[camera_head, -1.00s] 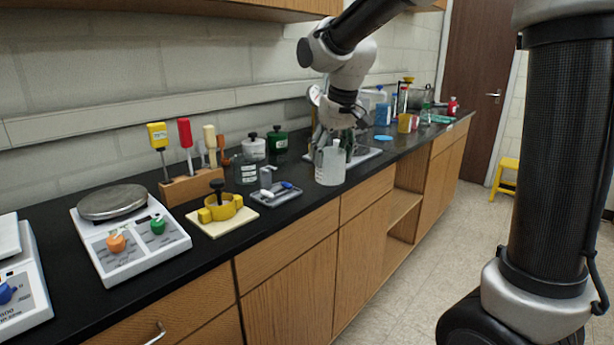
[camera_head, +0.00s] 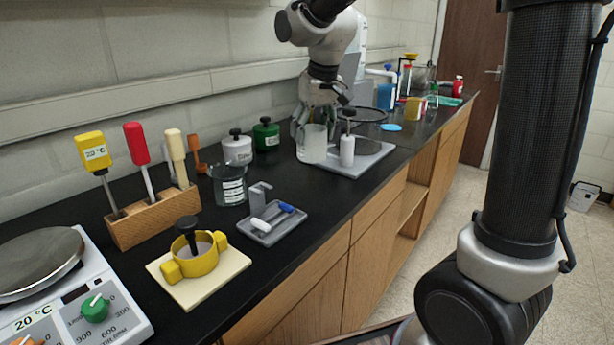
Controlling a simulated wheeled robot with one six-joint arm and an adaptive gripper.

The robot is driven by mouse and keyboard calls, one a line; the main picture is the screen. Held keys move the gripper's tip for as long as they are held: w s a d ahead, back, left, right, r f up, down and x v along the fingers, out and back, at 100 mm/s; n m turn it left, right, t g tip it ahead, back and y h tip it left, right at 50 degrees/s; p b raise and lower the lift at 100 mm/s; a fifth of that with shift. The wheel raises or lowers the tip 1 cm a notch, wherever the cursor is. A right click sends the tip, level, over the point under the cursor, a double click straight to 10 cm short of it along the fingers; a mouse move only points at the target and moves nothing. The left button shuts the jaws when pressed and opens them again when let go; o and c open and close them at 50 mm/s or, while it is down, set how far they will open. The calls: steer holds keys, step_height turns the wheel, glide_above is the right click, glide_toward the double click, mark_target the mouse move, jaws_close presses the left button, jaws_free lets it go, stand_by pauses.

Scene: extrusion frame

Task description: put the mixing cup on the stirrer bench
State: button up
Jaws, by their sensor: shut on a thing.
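The mixing cup appears to be the pale translucent cup (camera_head: 312,147), upright below my gripper (camera_head: 317,112). My gripper's fingers are closed at its rim, partly hiding it. The cup is beside the left edge of a grey tray (camera_head: 372,166); I cannot tell whether its base touches the black bench top (camera_head: 325,205). A white bottle with a dark cap (camera_head: 347,151) stands just right of the cup. A stirrer hotplate with knobs and a round metal top (camera_head: 38,262) stands on the bench at the lower left.
A labelled glass beaker (camera_head: 229,187), small grey tray (camera_head: 263,228), yellow ring holder (camera_head: 195,262) and wooden tool rack (camera_head: 152,220) stand left of the cup. White (camera_head: 237,149) and green (camera_head: 266,135) bottles stand near the wall. Bare bench top lies in front of the cup.

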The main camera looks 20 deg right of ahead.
step_height(320, 180, down, 9)
steer(key=shift+f, duration=0.1)
stand_by(0.4)
steer(key=o, duration=0.9)
steer(key=shift+f, duration=0.1)
steer(key=shift+c, duration=0.2)
steer(key=v, duration=1.2)
steer(key=s+d+m, duration=0.1)
steer(key=s+d, duration=0.3)
steer(key=s, duration=0.3)
steer(key=s+d+f+m, duration=0.1)
steer(key=s+d, duration=0.4)
steer(key=s, duration=0.3)
steer(key=s+d+f+t, duration=0.1)
steer(key=s+d, duration=0.4)
steer(key=s, duration=0.3)
steer(key=shift+m+h, duration=0.4)
steer(key=shift+s, duration=0.1)
